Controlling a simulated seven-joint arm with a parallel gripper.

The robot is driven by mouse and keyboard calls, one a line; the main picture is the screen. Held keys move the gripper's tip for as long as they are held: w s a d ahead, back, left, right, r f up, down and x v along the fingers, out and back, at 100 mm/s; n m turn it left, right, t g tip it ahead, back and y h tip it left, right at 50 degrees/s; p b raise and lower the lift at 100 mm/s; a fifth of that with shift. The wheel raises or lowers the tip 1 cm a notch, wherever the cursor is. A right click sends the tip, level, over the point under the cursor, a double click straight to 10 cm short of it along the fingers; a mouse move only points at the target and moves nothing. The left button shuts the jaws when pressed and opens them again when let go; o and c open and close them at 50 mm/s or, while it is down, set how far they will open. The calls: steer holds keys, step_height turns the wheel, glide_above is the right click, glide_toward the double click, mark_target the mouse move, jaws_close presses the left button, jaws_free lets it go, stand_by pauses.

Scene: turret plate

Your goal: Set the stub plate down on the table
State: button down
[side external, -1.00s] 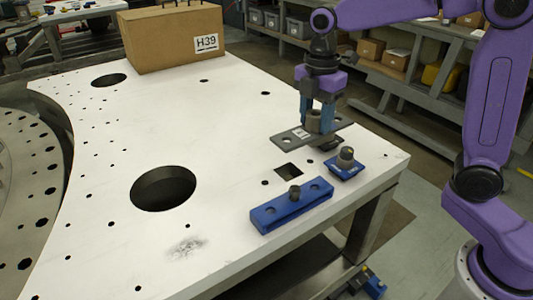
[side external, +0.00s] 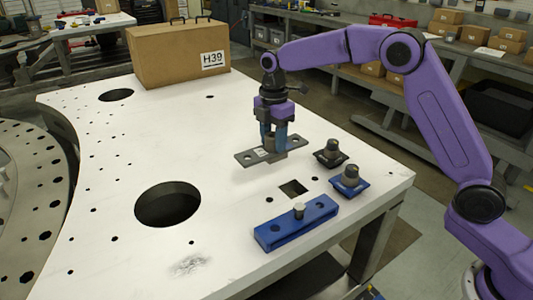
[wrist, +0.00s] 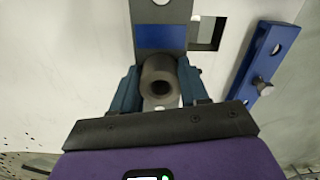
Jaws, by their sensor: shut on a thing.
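My gripper (side external: 273,143) is shut on the stub from above, with one blue finger on each side, as the wrist view also shows. The plate hangs level, seemingly a little above the white table (side external: 150,130); the exact gap is hard to tell. In the wrist view a blue patch shows on the plate, and the plate's near end is hidden by my gripper.
Nearby stand a dark knobbed block (side external: 331,154), a blue knobbed block (side external: 349,181) and a long blue fixture (side external: 296,224). A large round hole (side external: 167,204) is left. A cardboard box (side external: 180,55) stands behind. The white middle is clear.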

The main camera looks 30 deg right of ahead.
mark_target(266, 152)
steer(key=shift+w+a+f, duration=0.15)
steer(key=shift+w+f, duration=0.4)
steer(key=shift+f, duration=0.1)
steer(key=shift+w+a+f, duration=0.15)
steer(key=shift+w+f, duration=0.4)
steer(key=shift+f, duration=1.65)
steer(key=shift+f, duration=0.15)
steer(key=c, duration=0.6)
jaws_free()
steer(key=shift+o, duration=0.2)
step_height(266, 152, up, 12)
steer(key=shift+r, duration=0.15)
